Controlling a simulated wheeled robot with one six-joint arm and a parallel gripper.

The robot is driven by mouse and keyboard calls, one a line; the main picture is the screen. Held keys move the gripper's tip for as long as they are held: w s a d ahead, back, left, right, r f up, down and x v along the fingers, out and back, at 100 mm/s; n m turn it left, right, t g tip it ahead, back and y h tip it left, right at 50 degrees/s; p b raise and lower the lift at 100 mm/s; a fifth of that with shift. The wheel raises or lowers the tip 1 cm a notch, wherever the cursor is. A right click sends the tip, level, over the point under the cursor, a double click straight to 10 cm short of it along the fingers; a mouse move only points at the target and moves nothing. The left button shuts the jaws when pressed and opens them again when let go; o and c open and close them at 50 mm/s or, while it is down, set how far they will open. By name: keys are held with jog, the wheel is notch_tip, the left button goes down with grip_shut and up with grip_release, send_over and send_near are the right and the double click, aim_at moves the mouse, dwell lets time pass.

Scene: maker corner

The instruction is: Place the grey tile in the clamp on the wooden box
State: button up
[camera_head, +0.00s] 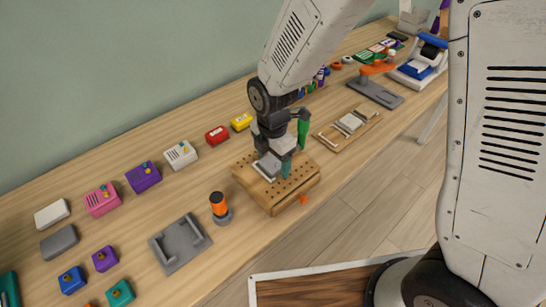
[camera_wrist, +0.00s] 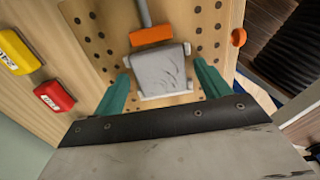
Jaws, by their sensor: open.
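The wooden box (camera_head: 290,193) has a top full of holes and also fills the middle of the wrist view (camera_wrist: 105,30). A grey tile (camera_wrist: 160,70) lies flat over its top; in the head view it is a pale piece (camera_head: 267,167). An orange bar on a grey rod (camera_wrist: 151,35) lies across the tile's far edge; I cannot tell whether it presses on it. My gripper (camera_wrist: 163,73) is open, its teal fingers on either side of the tile with gaps. An orange-armed clamp with a grey base (camera_head: 378,90) stands farther right; no tile shows in it.
A grey bracket (camera_head: 180,243) and an orange-topped cylinder (camera_head: 219,207) stand left of the box. Red (camera_head: 217,135) and yellow (camera_head: 241,121) blocks stand behind it. A wooden tray (camera_head: 347,127) lies to the right. An orange knob (camera_wrist: 238,37) sticks out of the box's front.

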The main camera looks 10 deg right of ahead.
aim_at(273, 162)
notch_tip(273, 162, up, 12)
jog(key=s+d+r+m, duration=0.4)
jog(key=d+r+m, duration=0.3)
jog(key=d, duration=0.1)
jog(key=s+d+r+m, duration=0.2)
jog(key=s+d+m, duration=0.4)
jog(key=m, duration=0.3)
jog(key=s+d+r+m+t, duration=0.1)
jog(key=s+d+r+m, duration=0.2)
jog(key=s+d+m, duration=0.3)
jog(key=s+m, duration=0.2)
jog(key=s, duration=0.1)
jog(key=shift+s+d+r+m, duration=0.3)
jog(key=shift+d+m, duration=0.1)
